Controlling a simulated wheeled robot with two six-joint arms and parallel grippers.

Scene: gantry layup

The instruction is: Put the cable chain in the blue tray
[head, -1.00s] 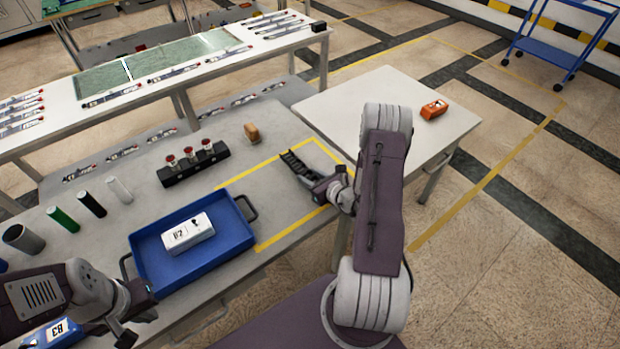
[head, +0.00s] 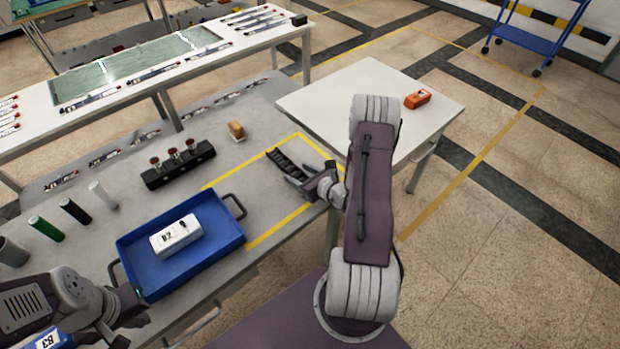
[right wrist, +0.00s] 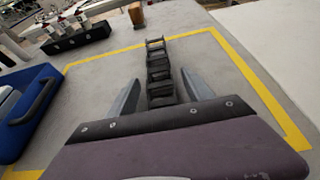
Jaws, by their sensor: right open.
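The black cable chain (head: 284,161) lies on the grey table inside a yellow taped outline. In the right wrist view the chain (right wrist: 158,72) runs lengthwise between the two fingers. My right gripper (head: 292,172) is open, with its fingers on either side of the chain's near end and gaps showing; the gripper also fills the lower part of the right wrist view (right wrist: 160,95). The blue tray (head: 225,238) stands left of the outline with a white box labelled B2 (head: 175,236) in it. My left gripper (head: 125,322) is near the tray's front left corner; its fingers are not clear.
A black holder with red-topped pieces (head: 178,168) and a tan block (head: 236,129) stand behind the tray. Several cylinders (head: 46,228) stand at left. An orange device (head: 417,98) lies on the white table (head: 340,95). The outline's right part is bare.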

